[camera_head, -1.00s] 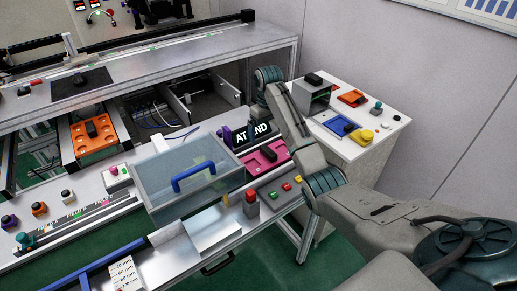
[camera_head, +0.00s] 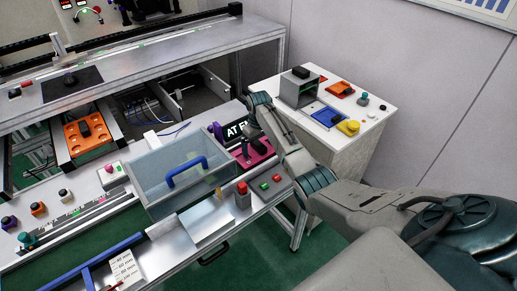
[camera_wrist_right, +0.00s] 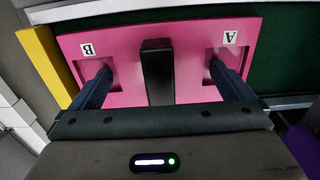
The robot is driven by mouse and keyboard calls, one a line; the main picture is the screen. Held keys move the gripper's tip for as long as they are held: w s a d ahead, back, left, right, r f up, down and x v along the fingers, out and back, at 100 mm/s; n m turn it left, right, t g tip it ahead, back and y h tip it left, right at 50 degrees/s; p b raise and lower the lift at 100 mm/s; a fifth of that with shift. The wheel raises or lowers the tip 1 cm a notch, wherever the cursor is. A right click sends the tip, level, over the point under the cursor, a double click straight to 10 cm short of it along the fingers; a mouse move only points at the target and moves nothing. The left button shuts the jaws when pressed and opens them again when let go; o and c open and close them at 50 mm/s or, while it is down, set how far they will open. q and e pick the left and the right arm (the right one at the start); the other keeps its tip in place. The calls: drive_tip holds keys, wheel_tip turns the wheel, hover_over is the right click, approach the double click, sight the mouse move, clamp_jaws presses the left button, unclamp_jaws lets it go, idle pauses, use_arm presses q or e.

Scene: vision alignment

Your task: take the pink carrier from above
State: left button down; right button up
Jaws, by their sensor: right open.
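The pink carrier (camera_head: 262,149) lies on the bench at the right of the grey bin, partly hidden by my right arm. In the right wrist view the carrier (camera_wrist_right: 128,88) shows labels A and B, two dark recesses and a black upright handle (camera_wrist_right: 157,72) in its middle. My right gripper (camera_wrist_right: 160,70) is open above it. One finger is on each side of the handle, with visible gaps to it. The fingertips overlap the recesses in the picture; I cannot tell whether they touch the carrier. My left gripper is out of view.
A grey bin with a blue handle (camera_head: 186,170) stands left of the carrier. A yellow strip (camera_wrist_right: 47,66) borders the carrier. A white side table (camera_head: 352,95) holds orange, blue and yellow parts.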

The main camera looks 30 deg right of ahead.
drive_tip(key=shift+c, duration=0.7)
drive_tip(key=c, duration=0.9)
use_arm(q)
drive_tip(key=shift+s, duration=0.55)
